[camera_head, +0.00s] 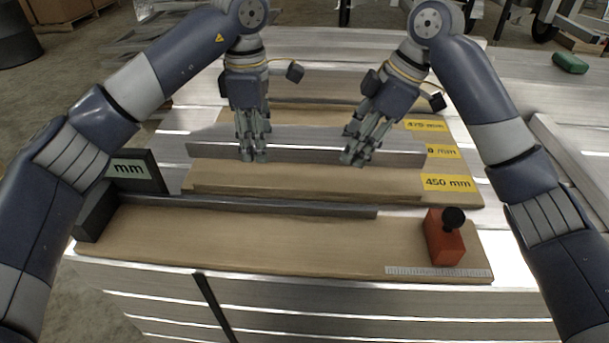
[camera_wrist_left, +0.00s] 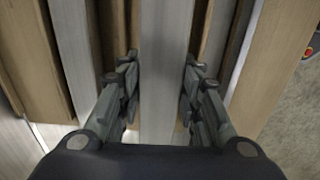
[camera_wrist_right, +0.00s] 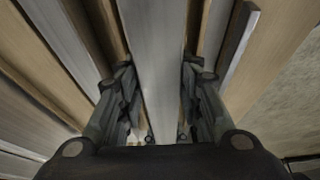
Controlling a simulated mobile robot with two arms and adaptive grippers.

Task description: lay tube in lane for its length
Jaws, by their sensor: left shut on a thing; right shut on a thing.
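The tube (camera_head: 305,148), a long pale metal length, lies crosswise in the head view over the wooden lane rack. My left gripper (camera_head: 253,156) is shut on the tube left of its middle. My right gripper (camera_head: 354,160) is shut on it right of its middle. In the left wrist view the tube (camera_wrist_left: 165,80) runs between my fingers, and likewise in the right wrist view (camera_wrist_right: 153,70). Yellow lane labels stand at the right, among them 475 mm (camera_head: 426,125) and 450 mm (camera_head: 447,183). I cannot tell whether the tube touches the lane floor.
In front lies a wooden board (camera_head: 290,240) with a dark rail (camera_head: 250,205), a dark end block (camera_head: 96,212), a sign ending in mm (camera_head: 135,170), a red block with a black knob (camera_head: 443,240) and a scale strip (camera_head: 438,271). A green object (camera_head: 570,63) sits far right.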

